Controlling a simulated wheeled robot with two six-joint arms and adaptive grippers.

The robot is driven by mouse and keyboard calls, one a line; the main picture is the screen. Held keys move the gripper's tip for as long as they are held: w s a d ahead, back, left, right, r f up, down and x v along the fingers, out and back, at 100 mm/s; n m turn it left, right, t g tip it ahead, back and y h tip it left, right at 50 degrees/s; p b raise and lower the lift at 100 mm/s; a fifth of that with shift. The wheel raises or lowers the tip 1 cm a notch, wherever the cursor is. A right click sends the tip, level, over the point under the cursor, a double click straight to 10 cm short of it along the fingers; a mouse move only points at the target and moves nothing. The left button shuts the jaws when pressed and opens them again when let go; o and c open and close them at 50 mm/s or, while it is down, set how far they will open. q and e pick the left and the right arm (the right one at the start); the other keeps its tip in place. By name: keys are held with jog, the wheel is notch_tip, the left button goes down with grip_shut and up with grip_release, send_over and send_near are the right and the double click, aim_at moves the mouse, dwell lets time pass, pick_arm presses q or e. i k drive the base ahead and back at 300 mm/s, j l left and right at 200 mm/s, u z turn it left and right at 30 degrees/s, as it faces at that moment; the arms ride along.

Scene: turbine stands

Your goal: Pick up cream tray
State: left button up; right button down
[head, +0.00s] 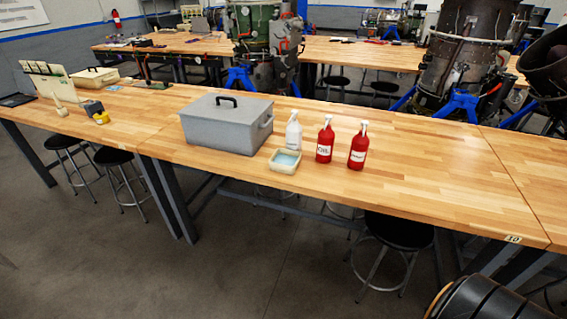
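The cream tray (285,168) is a small shallow tray on the wooden workbench (430,190), near its front edge. Something pale blue lies inside it. It sits just right of and in front of a large grey box, and in front of a white bottle. Neither gripper shows in the head view. A dark rounded part at the bottom right corner may be mine.
The grey lidded box (222,130), the white bottle (293,132) and two red bottles (325,142) (358,149) stand close to the tray. Stools (398,232) are under the bench. The bench right of the bottles is clear, as is the floor in front.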

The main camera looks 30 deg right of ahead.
aim_at(284, 161)
jog(key=i+l, duration=0.85)
jog(key=l, duration=0.15)
